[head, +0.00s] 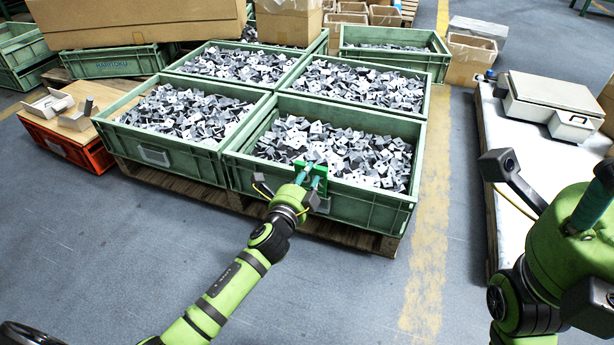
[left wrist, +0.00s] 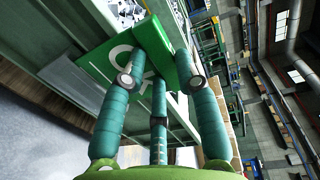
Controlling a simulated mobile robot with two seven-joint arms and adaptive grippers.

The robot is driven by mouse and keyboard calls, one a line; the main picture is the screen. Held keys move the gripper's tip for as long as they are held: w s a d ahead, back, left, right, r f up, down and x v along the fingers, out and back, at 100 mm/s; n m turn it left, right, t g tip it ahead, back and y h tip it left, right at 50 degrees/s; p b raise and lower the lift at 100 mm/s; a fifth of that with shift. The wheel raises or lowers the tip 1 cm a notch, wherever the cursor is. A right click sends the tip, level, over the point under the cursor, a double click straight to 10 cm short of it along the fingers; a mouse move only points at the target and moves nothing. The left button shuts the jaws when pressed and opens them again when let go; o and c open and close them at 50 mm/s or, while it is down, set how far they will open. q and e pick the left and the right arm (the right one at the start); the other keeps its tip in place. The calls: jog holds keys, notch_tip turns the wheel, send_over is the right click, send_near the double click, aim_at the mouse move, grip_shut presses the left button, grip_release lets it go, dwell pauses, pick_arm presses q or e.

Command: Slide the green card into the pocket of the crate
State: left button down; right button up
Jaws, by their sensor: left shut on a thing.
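The green card (left wrist: 98,68) bears white lettering and has a thicker green edge at its top in the left wrist view. In the head view the card (head: 301,167) stands at the front wall of the near right crate (head: 368,206). My left gripper (head: 313,176) is shut on the card's upper edge; its teal fingers also show in the left wrist view (left wrist: 157,85). The card is close to the crate's outer face. My right gripper (head: 552,172) is spread open and empty.
Several green crates of grey stamped parts (head: 190,112) stand on a wooden pallet (head: 340,232). An orange crate (head: 70,148) is at left. A white-topped table (head: 520,160) with a pale case (head: 553,92) is at right. The floor in front is clear.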

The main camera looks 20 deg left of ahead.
pick_arm(q)
jog(key=shift+f+b, duration=0.6)
jog(key=shift+f, duration=0.25)
jog(key=c, duration=0.8)
grip_release()
jog(key=shift+c, duration=0.2)
jog(key=shift+s, duration=0.15)
jog(key=s+r, duration=0.1)
jog(key=s, duration=1)
jog(key=shift+s+a, duration=0.2)
jog(key=shift+s, duration=0.15)
jog(key=shift+r, duration=0.1)
